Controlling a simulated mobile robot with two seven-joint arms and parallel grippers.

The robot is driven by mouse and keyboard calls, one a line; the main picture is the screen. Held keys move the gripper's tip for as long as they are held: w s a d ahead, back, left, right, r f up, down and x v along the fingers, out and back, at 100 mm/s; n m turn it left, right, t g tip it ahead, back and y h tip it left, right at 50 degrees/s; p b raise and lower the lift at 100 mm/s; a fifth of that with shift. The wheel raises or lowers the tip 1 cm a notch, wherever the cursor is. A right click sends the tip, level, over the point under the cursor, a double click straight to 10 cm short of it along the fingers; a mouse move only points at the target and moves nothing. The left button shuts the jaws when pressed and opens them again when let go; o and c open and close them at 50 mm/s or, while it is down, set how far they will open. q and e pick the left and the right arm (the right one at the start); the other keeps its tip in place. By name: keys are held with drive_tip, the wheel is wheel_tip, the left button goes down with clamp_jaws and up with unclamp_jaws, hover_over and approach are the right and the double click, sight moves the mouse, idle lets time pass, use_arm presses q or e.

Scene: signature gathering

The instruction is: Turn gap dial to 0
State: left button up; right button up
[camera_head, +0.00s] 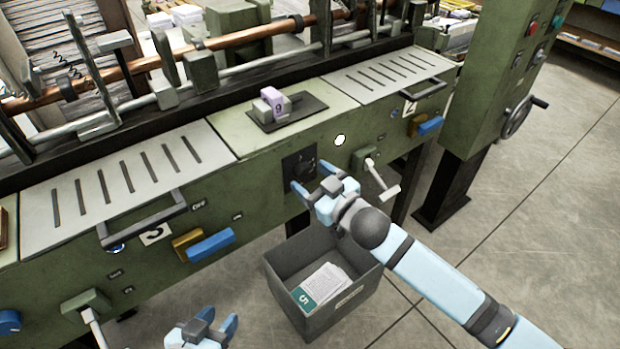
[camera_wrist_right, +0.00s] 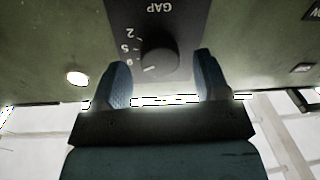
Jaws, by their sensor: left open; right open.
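The gap dial (camera_head: 307,169) is a round black knob on a dark plate on the green machine's front. In the right wrist view the dial (camera_wrist_right: 161,58) shows close up, with the word GAP upside down above it. White digits run down its left side, and a white pointer mark faces the lower left; I cannot tell its exact setting. My right gripper (camera_head: 314,184) is open in front of the dial. Its fingers (camera_wrist_right: 163,82) stand left and right of the knob, apart from it. My left gripper (camera_head: 219,323) is open and empty at the bottom, away from the machine.
A grey bin (camera_head: 352,305) holding papers marked 5 stands on the floor below the dial. A lever with a pale handle (camera_head: 382,183) juts out right of the dial.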

drive_tip(key=shift+w+a, duration=0.35)
drive_tip(key=c, duration=0.9)
